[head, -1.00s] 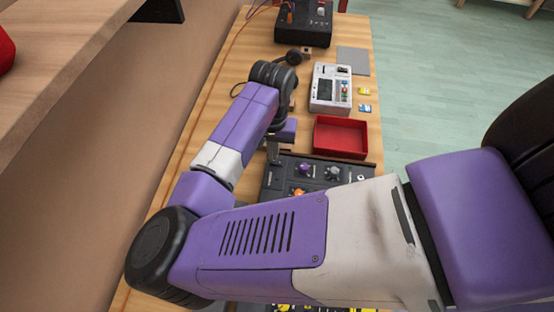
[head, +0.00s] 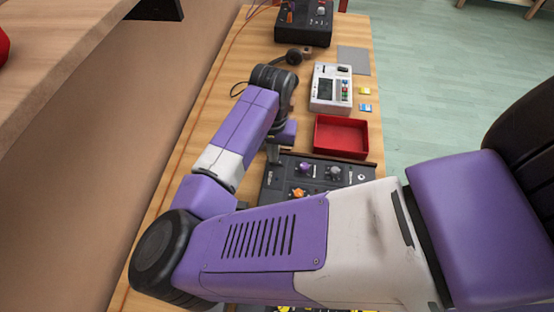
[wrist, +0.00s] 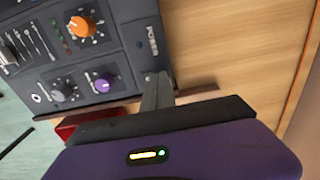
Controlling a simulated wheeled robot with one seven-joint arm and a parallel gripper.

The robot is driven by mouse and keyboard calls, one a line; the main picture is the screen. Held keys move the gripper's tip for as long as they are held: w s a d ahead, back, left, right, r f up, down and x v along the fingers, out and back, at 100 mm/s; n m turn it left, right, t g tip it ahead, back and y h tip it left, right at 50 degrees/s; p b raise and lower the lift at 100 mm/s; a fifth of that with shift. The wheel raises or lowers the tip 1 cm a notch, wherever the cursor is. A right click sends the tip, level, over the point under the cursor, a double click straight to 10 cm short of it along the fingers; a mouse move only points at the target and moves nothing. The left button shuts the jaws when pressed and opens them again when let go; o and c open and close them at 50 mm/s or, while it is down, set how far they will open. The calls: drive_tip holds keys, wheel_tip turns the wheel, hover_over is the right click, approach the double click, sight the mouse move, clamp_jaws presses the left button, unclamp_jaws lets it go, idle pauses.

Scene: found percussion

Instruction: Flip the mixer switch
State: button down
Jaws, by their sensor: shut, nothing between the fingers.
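The mixer (head: 312,168) is a dark panel with orange, purple and grey knobs, largely covered by my arm in the head view.
A red open tray (head: 341,152) stands just behind the mixer. Beyond it are a white device (head: 331,98), small yellow and blue items, a grey sheet (head: 353,60) and a black box (head: 303,38). A wall runs along the left; bare wood shows beside the mixer.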

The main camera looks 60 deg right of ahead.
drive_tip(key=shift+f, duration=0.25)
drive_tip(key=shift+r, duration=0.1)
wheel_tip(320, 180, up, 7)
drive_tip(key=p, duration=0.6)
idle(0.4)
idle(0.4)
